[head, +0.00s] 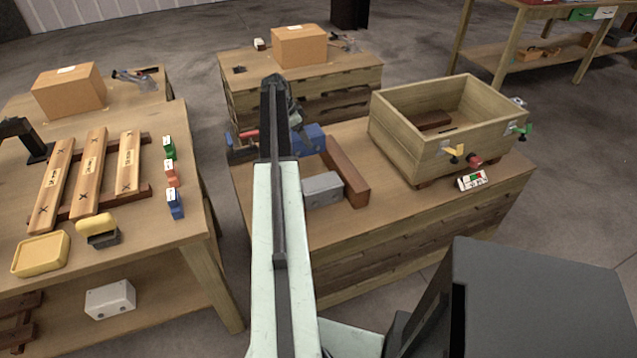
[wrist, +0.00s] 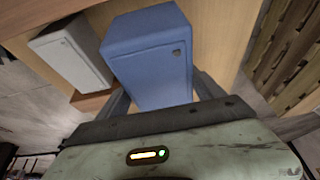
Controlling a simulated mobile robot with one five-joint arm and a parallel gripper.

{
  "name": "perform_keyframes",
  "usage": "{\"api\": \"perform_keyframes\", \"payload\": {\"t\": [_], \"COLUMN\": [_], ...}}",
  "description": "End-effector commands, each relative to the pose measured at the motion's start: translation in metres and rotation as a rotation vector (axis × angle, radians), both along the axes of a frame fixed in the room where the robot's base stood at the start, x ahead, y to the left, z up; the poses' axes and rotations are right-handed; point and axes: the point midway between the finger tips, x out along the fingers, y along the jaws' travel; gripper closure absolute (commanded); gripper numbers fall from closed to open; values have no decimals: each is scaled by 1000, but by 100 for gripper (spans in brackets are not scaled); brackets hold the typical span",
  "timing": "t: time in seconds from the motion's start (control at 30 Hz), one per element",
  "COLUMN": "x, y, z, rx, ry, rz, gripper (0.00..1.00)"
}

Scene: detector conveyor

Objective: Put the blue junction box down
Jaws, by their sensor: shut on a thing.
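The blue junction box (wrist: 150,62) fills the middle of the wrist view, between the fingers of my gripper (wrist: 160,95). My gripper is shut on it. In the head view the blue box (head: 312,138) shows just right of my arm, over the far left part of the middle wooden bench (head: 420,215). My arm hides part of it, and my gripper's fingertips are hidden there. I cannot tell whether the box touches the bench top. A grey junction box (head: 323,190) sits on the bench nearer to me, beside a brown wooden bar (head: 345,172).
A wooden crate (head: 400,148) stands on the bench's right side, with a small labelled device (head: 472,181) in front. A red-handled tool (head: 246,136) lies at the far left. The left table (head: 130,240) holds planks, coloured blocks and a yellow tray (head: 41,254).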

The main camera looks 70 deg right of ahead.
Motion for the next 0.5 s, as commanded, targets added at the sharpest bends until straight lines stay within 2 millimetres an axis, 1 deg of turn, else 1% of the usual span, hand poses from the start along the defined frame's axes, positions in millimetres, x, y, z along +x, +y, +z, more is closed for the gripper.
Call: {"api": "perform_keyframes", "payload": {"t": [0.07, 0.17, 0.4, 0.5], "x": [-1, -1, -1, -1], "y": [0, 0, 0, 0], "z": [0, -10, -54, -64], "rx": [-1, -1, -1, -2], "ry": [2, 1, 1, 1], "rz": [0, 0, -1, -1], "gripper": [96, 96, 96, 96]}}
